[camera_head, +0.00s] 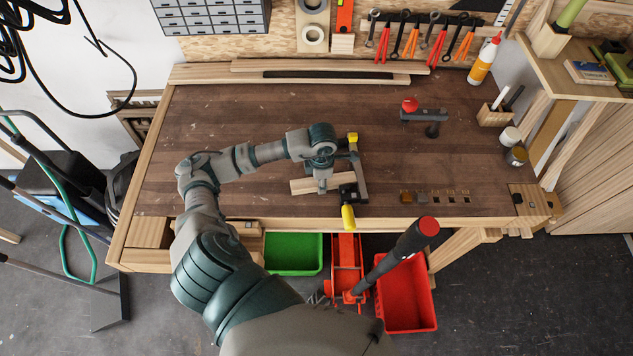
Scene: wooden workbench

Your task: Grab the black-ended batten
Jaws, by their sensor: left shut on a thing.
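A short pale wooden batten (308,185) lies on the workbench near its front middle. My left gripper (322,184) reaches down over it from the left and is shut on it. Something black touches or covers the batten's right end, beside a clamp (359,176) with yellow grips. I cannot tell whether this black part is the batten's own end or part of the clamp. The gripper hides part of the batten's middle. My right gripper is not in view.
Long wooden strips (215,74), one dark, lie along the back of the workbench (240,115). A red-knobbed tool (424,116) stands at the right. Small blocks (437,196) line the front right. A thick dark rod with a red end (405,250) rises before the front edge. The left bench top is clear.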

